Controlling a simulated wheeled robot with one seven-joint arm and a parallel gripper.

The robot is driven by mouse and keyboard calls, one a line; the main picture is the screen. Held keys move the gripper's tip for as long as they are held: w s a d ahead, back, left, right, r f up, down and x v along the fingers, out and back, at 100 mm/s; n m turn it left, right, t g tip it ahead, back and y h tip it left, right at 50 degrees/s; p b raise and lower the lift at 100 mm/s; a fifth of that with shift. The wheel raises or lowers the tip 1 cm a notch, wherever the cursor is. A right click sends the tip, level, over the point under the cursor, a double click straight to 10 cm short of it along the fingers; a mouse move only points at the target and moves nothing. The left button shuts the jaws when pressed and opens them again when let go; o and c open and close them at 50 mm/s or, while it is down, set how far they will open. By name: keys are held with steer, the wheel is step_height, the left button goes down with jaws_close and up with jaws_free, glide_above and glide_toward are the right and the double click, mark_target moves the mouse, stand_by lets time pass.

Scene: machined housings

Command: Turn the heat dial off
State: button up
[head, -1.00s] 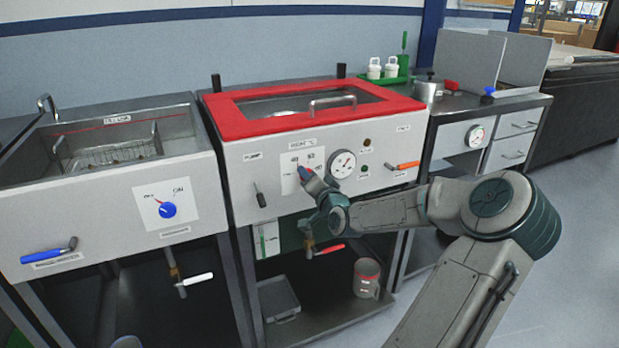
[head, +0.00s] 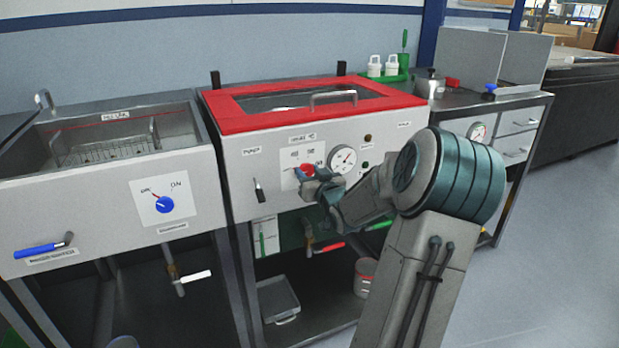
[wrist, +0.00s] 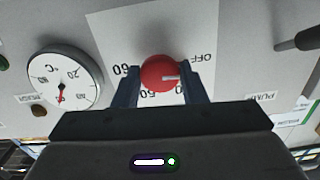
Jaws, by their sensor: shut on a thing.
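The heat dial is a round red knob (wrist: 160,73) on a white plate (wrist: 115,35) on the front of the red-lidded tank. In the wrist view, which is upside down, its white mark points right, a little below the OFF label (wrist: 190,58). The 60 label is at the left and the 50 label is below, partly covered. My gripper (wrist: 161,75) is shut on the dial, one finger on each side. In the head view the dial (head: 306,169) shows just above my gripper (head: 311,177), which partly hides it.
A temperature gauge (head: 342,158) sits close right of the dial, and a black pump lever (head: 259,191) to its left. A blue knob (head: 165,204) is on the left tank. Red-handled (head: 328,246) and green-handled (head: 379,225) valves are below. My arm covers the panel's right part.

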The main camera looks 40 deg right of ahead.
steer(key=shift+n, duration=0.4)
steer(key=o, duration=1)
steer(key=p+v, duration=0.2)
steer(key=v, duration=1.2)
steer(key=shift+w, duration=0.1)
